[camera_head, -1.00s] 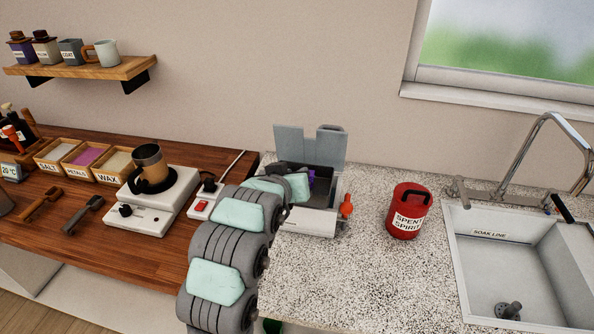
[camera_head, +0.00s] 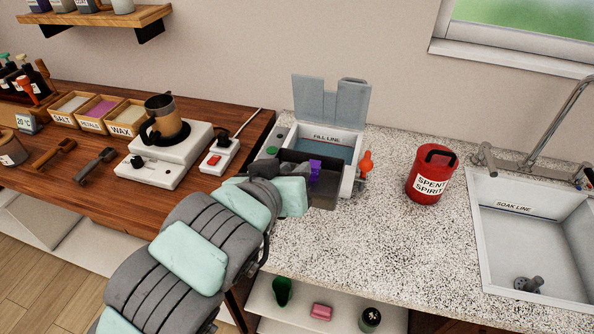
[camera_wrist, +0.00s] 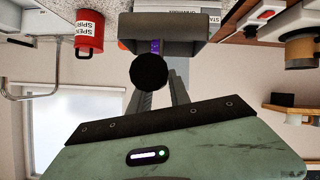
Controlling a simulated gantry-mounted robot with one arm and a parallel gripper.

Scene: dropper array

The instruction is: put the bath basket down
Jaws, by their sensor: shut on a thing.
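The bath basket (camera_head: 322,190) is a dark grey box with a purple mark on it. In the head view it is at the front side of the white bath (camera_head: 348,172), whose water and fill line show behind it. I cannot tell whether the basket touches the bath or counter. In the wrist view the basket (camera_wrist: 185,28) is at the top, with a round black handle end in front of it. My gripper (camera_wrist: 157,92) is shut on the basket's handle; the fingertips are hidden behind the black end. In the head view, my arm reaches in from the lower left.
The bath's grey lid (camera_head: 330,100) stands open behind it. An orange-red knob (camera_head: 366,162) sits at its right. A red spent spirit can (camera_head: 430,175) and the sink (camera_head: 535,225) are farther right. Speckled counter (camera_head: 330,255) in front is clear. A power strip (camera_head: 219,155) lies left.

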